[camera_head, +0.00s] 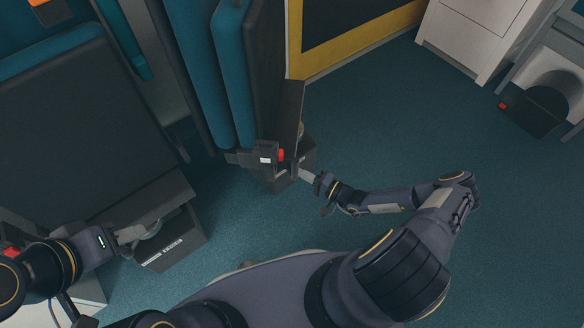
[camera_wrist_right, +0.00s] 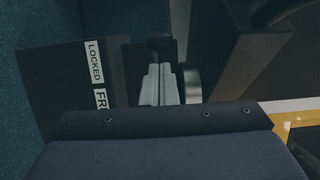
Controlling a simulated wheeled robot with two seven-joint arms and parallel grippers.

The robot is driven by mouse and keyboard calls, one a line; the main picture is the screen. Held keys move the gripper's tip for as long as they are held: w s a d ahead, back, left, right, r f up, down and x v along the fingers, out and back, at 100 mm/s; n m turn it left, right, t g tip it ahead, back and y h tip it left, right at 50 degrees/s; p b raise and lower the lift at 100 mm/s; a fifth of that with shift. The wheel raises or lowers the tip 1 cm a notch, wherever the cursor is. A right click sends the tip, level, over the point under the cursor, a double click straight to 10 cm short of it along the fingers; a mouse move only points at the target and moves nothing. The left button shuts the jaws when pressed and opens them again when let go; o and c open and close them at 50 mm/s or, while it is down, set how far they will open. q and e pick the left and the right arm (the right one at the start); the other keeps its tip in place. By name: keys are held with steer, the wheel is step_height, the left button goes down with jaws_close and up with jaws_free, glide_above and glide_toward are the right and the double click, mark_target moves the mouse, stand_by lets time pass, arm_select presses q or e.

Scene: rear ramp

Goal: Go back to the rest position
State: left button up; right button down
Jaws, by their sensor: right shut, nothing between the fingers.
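My right gripper (camera_head: 305,174) reaches in beside a dark box at the foot of the upright folded seat. In the right wrist view its two grey fingers (camera_wrist_right: 160,85) are together with nothing between them. My left gripper (camera_head: 130,236) is at the lower left, by a dark box with a white label (camera_head: 172,248) under the other seat. Its fingers are small and partly merge with a round grey part behind, so their opening is unclear.
The folded seat (camera_head: 268,75) stands close by my right gripper. A dark panel (camera_wrist_right: 60,90) with a "LOCKED" label (camera_wrist_right: 94,62) is left of the fingers. The wide seat (camera_head: 80,130) is at left. A white cabinet (camera_head: 475,35) stands at the back right.

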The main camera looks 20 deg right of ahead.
steer(key=s+d+p, duration=0.1)
steer(key=s+d, duration=0.1)
steer(key=s, duration=0.4)
steer(key=shift+d, duration=0.1)
